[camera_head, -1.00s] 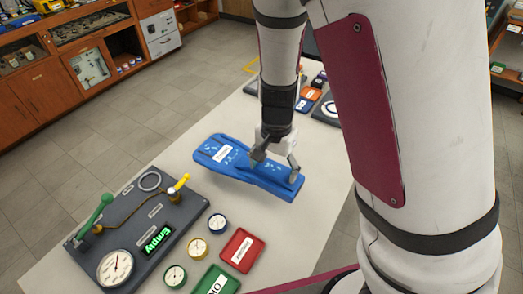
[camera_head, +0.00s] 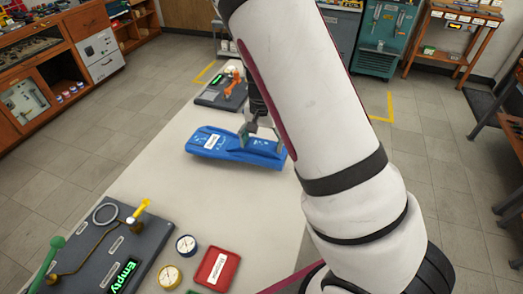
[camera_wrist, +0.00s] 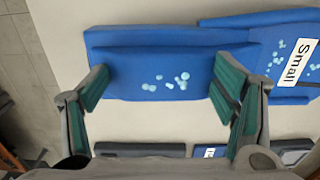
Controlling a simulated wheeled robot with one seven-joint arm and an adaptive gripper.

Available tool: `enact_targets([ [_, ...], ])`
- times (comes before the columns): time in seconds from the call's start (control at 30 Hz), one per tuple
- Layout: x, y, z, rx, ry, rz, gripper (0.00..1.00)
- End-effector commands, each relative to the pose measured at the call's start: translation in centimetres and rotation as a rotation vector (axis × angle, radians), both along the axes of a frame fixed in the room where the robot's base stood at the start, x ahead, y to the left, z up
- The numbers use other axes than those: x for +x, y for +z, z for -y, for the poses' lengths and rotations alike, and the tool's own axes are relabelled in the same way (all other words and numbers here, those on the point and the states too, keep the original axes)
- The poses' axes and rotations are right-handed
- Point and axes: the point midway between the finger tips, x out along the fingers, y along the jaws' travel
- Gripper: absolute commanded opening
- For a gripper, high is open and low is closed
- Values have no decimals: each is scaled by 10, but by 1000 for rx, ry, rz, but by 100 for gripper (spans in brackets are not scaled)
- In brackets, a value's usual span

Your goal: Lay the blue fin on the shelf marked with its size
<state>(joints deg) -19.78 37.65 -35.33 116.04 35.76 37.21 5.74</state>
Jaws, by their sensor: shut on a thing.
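The blue fin (camera_head: 212,144) shows over the pale table in the head view. It has light-blue spots and a white label reading "Small", clear in the wrist view (camera_wrist: 288,75). In the wrist view the two green-padded fingers (camera_wrist: 160,92) sit on either side of that part. Whether the fin touches the table or hangs just above it, I cannot tell. An orange shelf unit (camera_head: 455,42) with small white labels stands at the back right. Its labels are too small to read.
A grey test panel (camera_head: 85,250) with a green "Empty" display lies on the near table. Gauges (camera_head: 186,244) and a red tray (camera_head: 205,280) lie beside it. Another panel (camera_head: 215,97) is at the table's far end. A teal cabinet (camera_head: 383,35) stands behind. Open floor (camera_head: 400,120) lies right.

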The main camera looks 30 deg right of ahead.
Motion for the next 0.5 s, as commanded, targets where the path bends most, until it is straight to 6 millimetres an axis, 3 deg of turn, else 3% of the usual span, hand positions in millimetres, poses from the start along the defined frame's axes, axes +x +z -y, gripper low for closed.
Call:
enact_targets([
  [0.27,0,-31,0,1,-1,-1,38],
  [0.5,1,-34,0,1,1,2,38],
])
